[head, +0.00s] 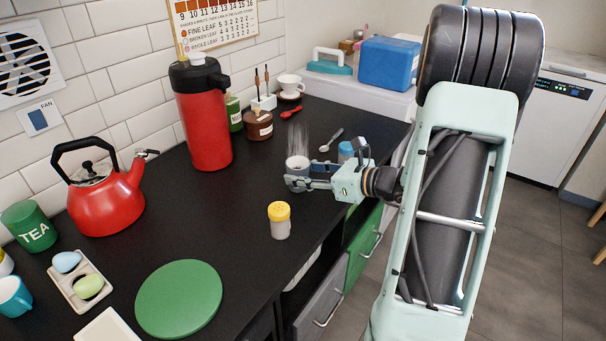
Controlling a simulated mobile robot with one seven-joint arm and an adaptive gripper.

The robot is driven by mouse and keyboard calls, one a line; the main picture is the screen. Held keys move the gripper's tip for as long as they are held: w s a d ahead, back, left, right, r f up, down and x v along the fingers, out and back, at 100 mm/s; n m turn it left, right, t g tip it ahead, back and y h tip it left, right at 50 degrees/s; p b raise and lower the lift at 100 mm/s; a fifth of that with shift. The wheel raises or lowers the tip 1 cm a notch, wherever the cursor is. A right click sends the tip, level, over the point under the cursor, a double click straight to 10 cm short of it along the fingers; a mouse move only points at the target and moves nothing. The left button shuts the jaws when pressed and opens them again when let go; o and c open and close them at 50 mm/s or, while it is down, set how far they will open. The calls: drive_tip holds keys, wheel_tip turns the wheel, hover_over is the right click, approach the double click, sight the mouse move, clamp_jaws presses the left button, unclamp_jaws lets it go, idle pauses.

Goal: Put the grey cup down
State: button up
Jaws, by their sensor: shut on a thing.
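The grey cup (297,163) is at the middle of the black counter, with pale steam rising above it. My gripper (298,183) reaches in from the right and is shut on the cup. The cup looks upright. Its lower part is hidden by the gripper fingers, and I cannot tell whether its base touches the counter.
A yellow-lidded shaker (279,220) stands just in front of the gripper. A blue-lidded jar (346,151) and a spoon (332,140) are close behind. A red flask (204,115), red kettle (106,196) and green disc (179,298) stand left. Bare counter (235,205) lies between.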

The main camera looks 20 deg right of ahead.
drive_tip(key=shift+f, duration=0.15)
drive_tip(key=o, duration=1.4)
drive_tip(key=shift+o, duration=0.2)
drive_tip(key=shift+r, duration=0.25)
drive_tip(key=p+v, duration=0.1)
drive_tip(key=v, duration=1.1)
drive_tip(key=shift+p, duration=0.4)
